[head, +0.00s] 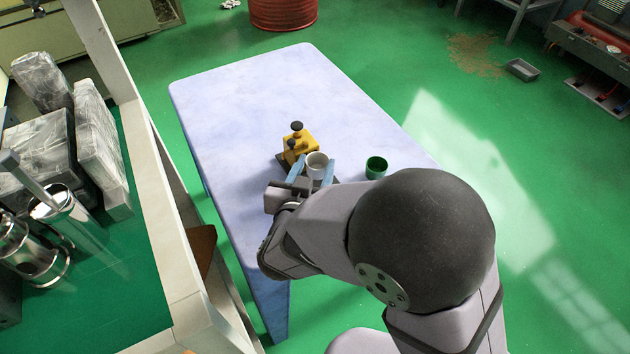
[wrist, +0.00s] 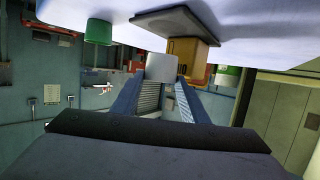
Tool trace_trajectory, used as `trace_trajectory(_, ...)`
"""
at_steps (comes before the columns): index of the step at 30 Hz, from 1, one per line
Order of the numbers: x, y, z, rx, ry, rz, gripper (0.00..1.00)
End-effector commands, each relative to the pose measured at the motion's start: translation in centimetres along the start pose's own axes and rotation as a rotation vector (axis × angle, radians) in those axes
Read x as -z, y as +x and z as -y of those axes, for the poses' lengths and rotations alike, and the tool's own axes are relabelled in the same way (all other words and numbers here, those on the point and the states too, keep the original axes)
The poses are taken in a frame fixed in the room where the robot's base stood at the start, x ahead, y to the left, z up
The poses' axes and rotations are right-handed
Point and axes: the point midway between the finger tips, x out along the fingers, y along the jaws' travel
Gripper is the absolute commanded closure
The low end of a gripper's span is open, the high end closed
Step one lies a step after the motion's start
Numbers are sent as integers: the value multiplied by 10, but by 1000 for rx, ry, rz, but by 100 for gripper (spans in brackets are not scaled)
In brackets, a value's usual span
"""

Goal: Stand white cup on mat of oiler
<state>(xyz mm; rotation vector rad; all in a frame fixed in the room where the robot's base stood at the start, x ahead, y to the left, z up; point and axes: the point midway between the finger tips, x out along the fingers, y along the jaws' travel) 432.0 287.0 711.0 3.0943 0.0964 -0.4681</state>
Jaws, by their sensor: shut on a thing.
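My gripper (head: 313,172) is shut on the white cup (head: 317,160), with one blue finger on each side. The cup is upright, its open top showing in the head view. The wrist view is upside down; there the white cup (wrist: 162,68) sits between the fingertips (wrist: 160,88). The yellow oiler (head: 301,143) with dark knobs stands just behind and left of the cup. Its dark mat (wrist: 165,21) lies under it, partly hidden in the head view by oiler, cup and gripper. I cannot tell whether the cup touches the mat.
A green cup (head: 376,168) stands on the table to the right of the white cup. The pale blue table (head: 260,90) is clear toward its far end. A cart with a green top (head: 110,300) and wrapped blocks (head: 100,150) stands at the left.

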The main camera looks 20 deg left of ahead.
Motion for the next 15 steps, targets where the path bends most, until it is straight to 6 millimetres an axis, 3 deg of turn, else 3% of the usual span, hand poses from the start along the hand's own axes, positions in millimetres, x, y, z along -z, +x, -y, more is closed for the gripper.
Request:
trace_trajectory(7,-5,2,0,0,0,0,81)
trace_trajectory(15,-35,11,0,0,-2,0,81)
